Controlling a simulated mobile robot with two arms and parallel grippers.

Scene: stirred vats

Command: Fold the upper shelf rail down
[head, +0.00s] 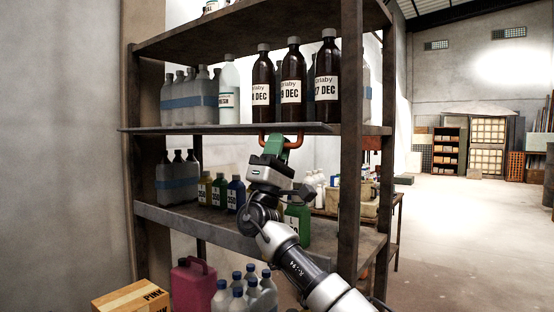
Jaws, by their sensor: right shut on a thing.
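The upper shelf rail (200,129) shows as a thin grey strip along the front of the upper shelf. It looks nearly edge-on, about level with the shelf board, and its left end juts past the left post. Brown bottles (292,85) with white date labels stand upright on the upper shelf behind the rail. My left gripper is not in view.
The lower shelf has a grey front rail (190,228) and holds small coloured bottles (220,192) and a green jug (298,222) beside my arm. Open floor lies to the right.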

